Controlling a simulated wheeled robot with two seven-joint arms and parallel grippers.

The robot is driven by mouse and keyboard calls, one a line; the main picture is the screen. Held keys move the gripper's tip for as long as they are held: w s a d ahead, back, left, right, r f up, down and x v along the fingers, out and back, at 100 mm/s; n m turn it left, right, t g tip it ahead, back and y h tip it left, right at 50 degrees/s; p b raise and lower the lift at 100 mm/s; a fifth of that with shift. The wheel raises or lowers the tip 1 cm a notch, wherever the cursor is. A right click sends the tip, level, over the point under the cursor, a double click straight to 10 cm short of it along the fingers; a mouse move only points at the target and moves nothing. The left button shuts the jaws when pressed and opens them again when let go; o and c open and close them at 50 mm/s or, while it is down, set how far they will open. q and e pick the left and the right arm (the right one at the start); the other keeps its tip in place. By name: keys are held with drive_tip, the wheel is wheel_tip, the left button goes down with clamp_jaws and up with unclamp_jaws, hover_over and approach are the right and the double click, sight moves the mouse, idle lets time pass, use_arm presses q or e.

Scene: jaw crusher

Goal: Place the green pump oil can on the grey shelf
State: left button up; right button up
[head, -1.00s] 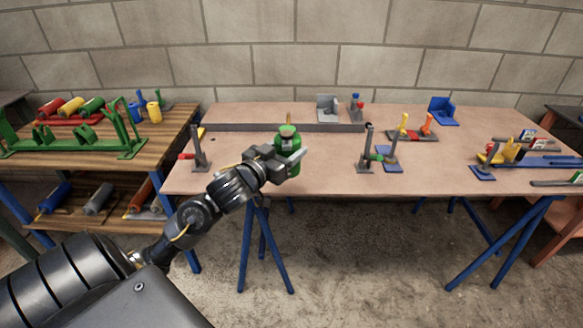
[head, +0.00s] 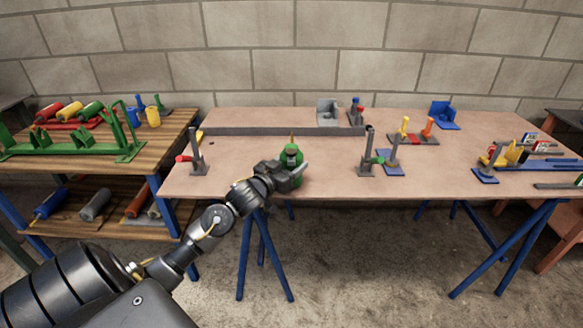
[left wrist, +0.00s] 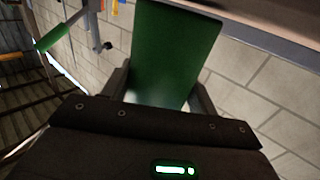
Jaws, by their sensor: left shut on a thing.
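The green pump oil can (head: 291,155) is held in my left gripper (head: 290,178), near the front edge of the table in the head view. Its upper part shows above the fingers and the gripper hides much of its lower part. In the left wrist view the can (left wrist: 172,50) fills the gap between the two fingers (left wrist: 160,95). A long low grey ledge (head: 270,130) runs along the back left of the table and may be the grey shelf; I cannot tell for sure. My right gripper is not in view.
The table (head: 300,150) has free room in its middle. A grey stand with a red part (head: 196,158) is left of the can; another grey stand (head: 366,155) is to the right. A grey bracket (head: 328,112) stands behind. A wooden rack (head: 150,150) holds coloured cylinders.

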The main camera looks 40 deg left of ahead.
use_arm(q)
drive_tip(key=shift+f, duration=0.25)
drive_tip(key=o, duration=0.7)
drive_tip(key=shift+f, duration=0.15)
drive_tip(key=o, duration=0.5)
